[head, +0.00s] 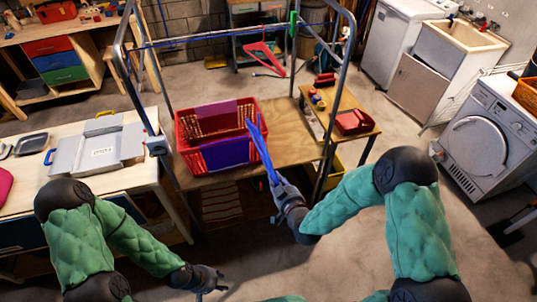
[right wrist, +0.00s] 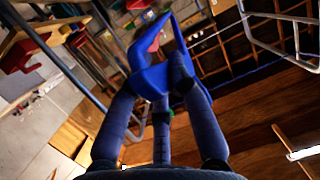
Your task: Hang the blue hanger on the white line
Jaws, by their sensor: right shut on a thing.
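The blue hanger (head: 262,150) is in my right gripper (head: 277,184), which is shut on it; in the head view it stands up steeply from the fingers. In the right wrist view the hanger (right wrist: 150,78) sits between my fingertips (right wrist: 165,85). It is in front of the metal rack, beside the red basket in the picture. A thin bluish line (head: 215,37) spans the rack's top; I cannot surely tell which line is the white one. A pink hanger (head: 265,57) shows beyond the line. My left gripper (head: 213,283) is low at the front, its fingers too small to judge.
The metal rack (head: 345,75) has a wooden shelf (head: 280,145) bearing a red basket (head: 187,136) with a purple panel. A white table (head: 25,190) with a grey case stands left. A small table with red trays stands right, and a washing machine (head: 485,140) further right.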

